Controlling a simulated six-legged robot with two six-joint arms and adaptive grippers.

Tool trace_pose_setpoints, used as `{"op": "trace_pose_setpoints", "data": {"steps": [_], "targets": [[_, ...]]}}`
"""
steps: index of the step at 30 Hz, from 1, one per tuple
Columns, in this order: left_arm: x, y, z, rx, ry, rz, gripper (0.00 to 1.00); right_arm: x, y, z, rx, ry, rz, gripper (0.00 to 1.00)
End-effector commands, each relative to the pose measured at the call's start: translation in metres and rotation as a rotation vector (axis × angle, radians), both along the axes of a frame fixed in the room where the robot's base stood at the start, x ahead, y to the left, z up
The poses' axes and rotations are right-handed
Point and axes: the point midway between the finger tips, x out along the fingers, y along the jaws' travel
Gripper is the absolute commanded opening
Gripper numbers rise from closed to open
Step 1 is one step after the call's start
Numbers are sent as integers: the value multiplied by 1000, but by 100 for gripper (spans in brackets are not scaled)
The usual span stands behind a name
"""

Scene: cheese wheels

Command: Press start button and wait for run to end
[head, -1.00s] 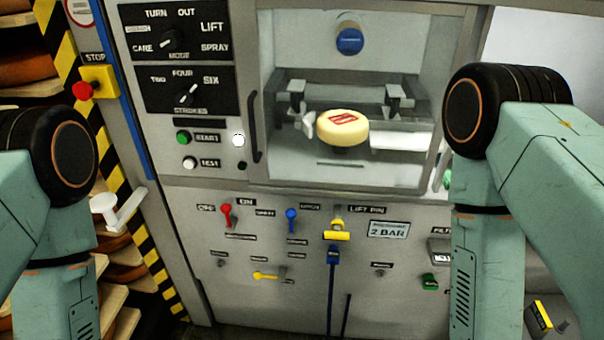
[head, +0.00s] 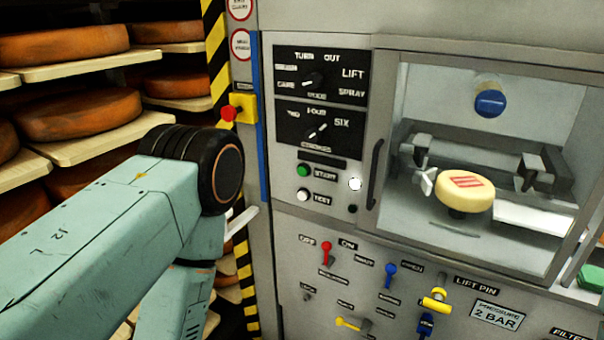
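The green start button (head: 303,171) sits on the grey machine panel, labelled START, above the white test button (head: 303,195). A white round lamp (head: 355,184) is bright to the right of the start label. Behind the machine's window, a pale yellow cheese wheel (head: 464,191) with a red mark rests on a support between clamps. My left arm reaches in from the left, its dark round joint in front of the shelves; its gripper fingers are not visible. My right arm and gripper are out of view. Nothing touches the start button.
A red stop button (head: 229,113) on a yellow box is left of the panel. Mode and strokes dials are above start. A red lever (head: 326,252), blue lever (head: 390,273) and yellow lift pin handle (head: 436,299) stick out below. Shelves of cheese wheels (head: 79,111) fill the left.

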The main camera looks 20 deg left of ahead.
Motion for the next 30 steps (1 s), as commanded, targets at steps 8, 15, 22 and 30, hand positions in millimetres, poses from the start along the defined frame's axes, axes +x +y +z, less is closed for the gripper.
{"op": "trace_pose_setpoints", "data": {"steps": [8,15,22,30], "targets": [[0,0,0,0,0,0,32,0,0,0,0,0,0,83],[0,0,0,0,0,0,12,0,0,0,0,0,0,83],[0,0,0,0,0,0,0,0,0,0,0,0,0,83],[0,0,0,0,0,0,0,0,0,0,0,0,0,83]]}}
